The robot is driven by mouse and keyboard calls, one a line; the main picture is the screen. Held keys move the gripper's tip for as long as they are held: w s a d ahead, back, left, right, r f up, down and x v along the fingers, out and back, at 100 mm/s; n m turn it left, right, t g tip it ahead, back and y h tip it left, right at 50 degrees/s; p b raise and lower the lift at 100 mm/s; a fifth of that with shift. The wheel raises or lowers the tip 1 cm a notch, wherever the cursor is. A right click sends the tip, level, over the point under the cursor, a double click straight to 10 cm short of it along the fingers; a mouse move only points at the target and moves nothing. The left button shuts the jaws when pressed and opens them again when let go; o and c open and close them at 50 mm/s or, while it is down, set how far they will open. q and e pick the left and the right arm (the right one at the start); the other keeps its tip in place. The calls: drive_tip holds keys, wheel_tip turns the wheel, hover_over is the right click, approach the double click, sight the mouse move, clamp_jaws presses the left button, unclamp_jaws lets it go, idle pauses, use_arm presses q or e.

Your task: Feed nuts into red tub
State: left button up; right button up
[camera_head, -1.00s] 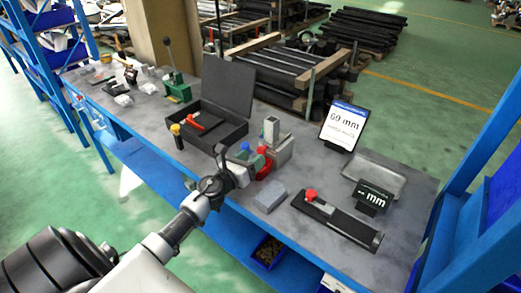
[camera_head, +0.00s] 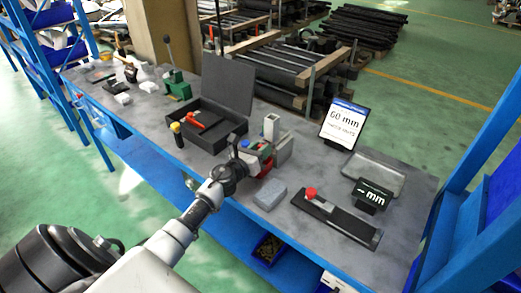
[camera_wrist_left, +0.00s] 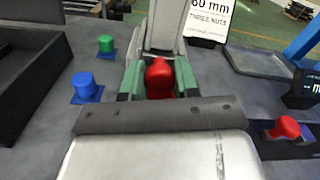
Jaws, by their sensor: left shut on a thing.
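My left gripper (camera_head: 250,158) is at the front edge of the bench, in front of a grey metal stand (camera_head: 284,146). In the left wrist view its green-sided fingers (camera_wrist_left: 159,82) are shut on a small rounded red piece (camera_wrist_left: 159,76), which looks like the red tub. The red piece is partly hidden by the gripper in the head view. A blue piece (camera_wrist_left: 85,86) and a green piece (camera_wrist_left: 106,44) stand on blue pads to the left. Brownish bits, possibly nuts, lie in a blue bin (camera_head: 281,255) under the bench. My right gripper is out of view.
A sign (camera_head: 343,124) reads 60 mm, three nuts. A black slide gauge (camera_head: 345,225) with a red knob (camera_head: 311,193), a grey block (camera_head: 270,194), a metal tray (camera_head: 372,168) and a small mm display (camera_head: 371,194) are to the right. An open black case (camera_head: 222,137) is left.

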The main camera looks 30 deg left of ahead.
use_arm(q)
clamp_jaws()
drive_tip(key=shift+s+f, duration=0.1)
drive_tip(key=shift+s, duration=0.3)
drive_tip(key=s, duration=0.3)
drive_tip(key=shift+s+a, duration=0.15)
drive_tip(key=shift+s, duration=0.25)
drive_tip(key=shift+w, duration=0.1)
drive_tip(key=o, duration=0.7)
unclamp_jaws()
drive_tip(key=shift+o, duration=1.4)
drive_tip(key=shift+s, duration=0.25)
